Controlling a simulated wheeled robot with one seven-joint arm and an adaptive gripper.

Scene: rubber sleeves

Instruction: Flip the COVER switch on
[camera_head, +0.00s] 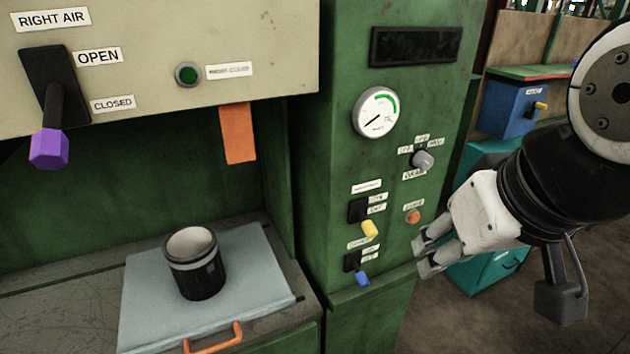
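The green control panel (341,158) stands in the middle of the head view. It carries two small toggle switches, one above the other. The upper switch has a yellow lever (369,230) and the lower a blue lever (362,279); both levers point down. Their small labels are too blurred to read surely, so I cannot tell which is COVER. My gripper (423,257) is right of both switches, apart from them, with its fingers pointing left towards the panel. Nothing shows in it. The fingertips are close together, and I cannot tell whether they are shut.
A grey knob (423,160), an orange button (412,216) and a gauge (376,112) share the panel. On the left, a purple-handled lever (49,149) hangs down and a dark cylinder (195,264) stands on a grey mat (143,302). Teal and blue cabinets are behind my arm.

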